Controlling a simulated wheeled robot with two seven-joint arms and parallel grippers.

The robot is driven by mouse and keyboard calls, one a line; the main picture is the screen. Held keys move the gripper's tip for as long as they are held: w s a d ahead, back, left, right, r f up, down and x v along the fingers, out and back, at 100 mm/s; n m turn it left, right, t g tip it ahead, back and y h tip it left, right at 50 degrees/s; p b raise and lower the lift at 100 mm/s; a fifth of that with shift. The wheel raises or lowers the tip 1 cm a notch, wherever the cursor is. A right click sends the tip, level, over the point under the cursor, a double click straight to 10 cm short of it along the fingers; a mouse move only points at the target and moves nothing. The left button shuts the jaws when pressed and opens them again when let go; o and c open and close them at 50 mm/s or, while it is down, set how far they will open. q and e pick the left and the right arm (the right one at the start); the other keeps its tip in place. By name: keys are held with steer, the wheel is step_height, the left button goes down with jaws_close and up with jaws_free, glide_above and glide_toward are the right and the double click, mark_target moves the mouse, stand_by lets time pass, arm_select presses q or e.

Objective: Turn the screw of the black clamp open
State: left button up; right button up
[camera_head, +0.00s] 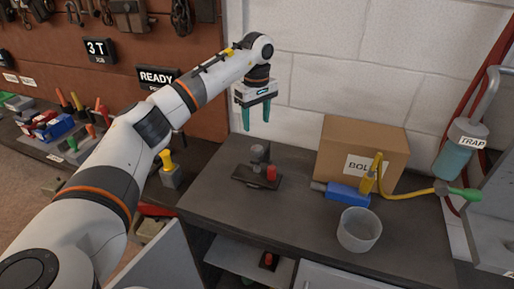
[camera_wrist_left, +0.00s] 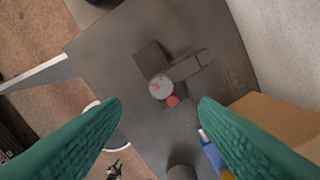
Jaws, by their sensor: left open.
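The dark clamp (camera_head: 257,182) stands on the dark bench top, left of the cardboard box. A grey round screw head (camera_head: 260,153) rises from it, with a red knob (camera_head: 271,173) beside it. In the left wrist view the screw head (camera_wrist_left: 160,87) is a pale disc with a red mark, and the red knob (camera_wrist_left: 173,101) is at its lower right. My left gripper (camera_head: 256,124) has green fingers, open and empty, pointing down above the clamp and apart from it. In the left wrist view the screw head lies between the fingers (camera_wrist_left: 160,103). My right gripper is not in view.
A cardboard box (camera_head: 384,142) stands at the back of the bench (camera_head: 300,235). Bench top around the clamp is clear.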

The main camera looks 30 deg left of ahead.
mark_target(257, 148)
arm_select(q)
step_height(257, 148, down, 9)
steer(key=p, duration=0.2)
steer(key=shift+d+f+p, duration=0.1)
steer(key=shift+f+p, duration=0.1)
steer(key=shift+p, duration=0.1)
steer(key=shift+f, duration=0.8)
steer(key=shift+c, duration=0.3)
steer(key=c, duration=0.9)
